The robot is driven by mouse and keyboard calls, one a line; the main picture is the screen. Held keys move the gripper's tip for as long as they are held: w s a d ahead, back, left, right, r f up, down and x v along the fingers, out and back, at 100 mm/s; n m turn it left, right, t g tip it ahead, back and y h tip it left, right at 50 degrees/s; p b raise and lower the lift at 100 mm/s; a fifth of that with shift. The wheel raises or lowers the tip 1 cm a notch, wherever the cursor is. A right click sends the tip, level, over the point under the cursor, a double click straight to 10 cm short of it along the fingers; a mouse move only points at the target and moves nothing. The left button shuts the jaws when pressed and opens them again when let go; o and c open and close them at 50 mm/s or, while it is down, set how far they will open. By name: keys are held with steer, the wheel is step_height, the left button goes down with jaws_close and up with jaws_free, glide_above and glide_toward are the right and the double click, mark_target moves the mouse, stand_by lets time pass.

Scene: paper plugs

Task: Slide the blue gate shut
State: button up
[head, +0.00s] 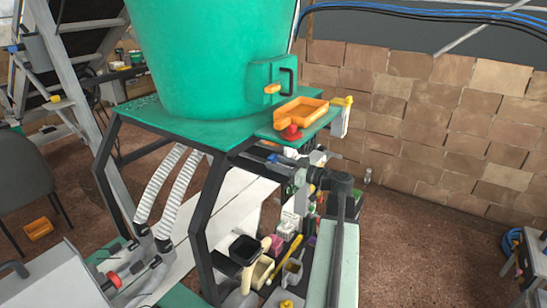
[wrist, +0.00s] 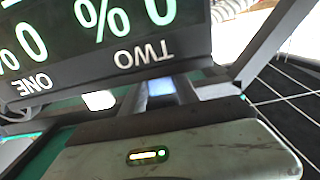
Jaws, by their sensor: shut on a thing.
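In the wrist view, a small light-blue piece (wrist: 160,87), which looks like part of the blue gate, sits between the two dark fingers of my gripper (wrist: 160,95). The fingers are shut on it. Only this small part shows; the rest of the gate is hidden, and I cannot tell how far it stands open. In the head view, my arm reaches in from the lower right, and my gripper (head: 256,156) is just under the green shelf of the machine, largely in shadow. A large green tub (head: 205,55) stands on the machine above.
In the wrist view, a dark display panel (wrist: 105,38) shows upside-down ONE, TWO and percent readings close by. In the head view, an orange tray (head: 300,112) and a red knob (head: 291,133) are on the shelf above my arm. Dark frame legs (head: 202,225) and clutter stand below.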

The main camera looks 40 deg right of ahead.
steer(key=shift+x, duration=1.6)
stand_by(0.6)
steer(key=o, duration=1.3)
steer(key=shift+c, duration=0.2)
steer(key=shift+s, duration=0.1)
steer(key=shift+v, duration=1.9)
steer(key=v, duration=0.8)
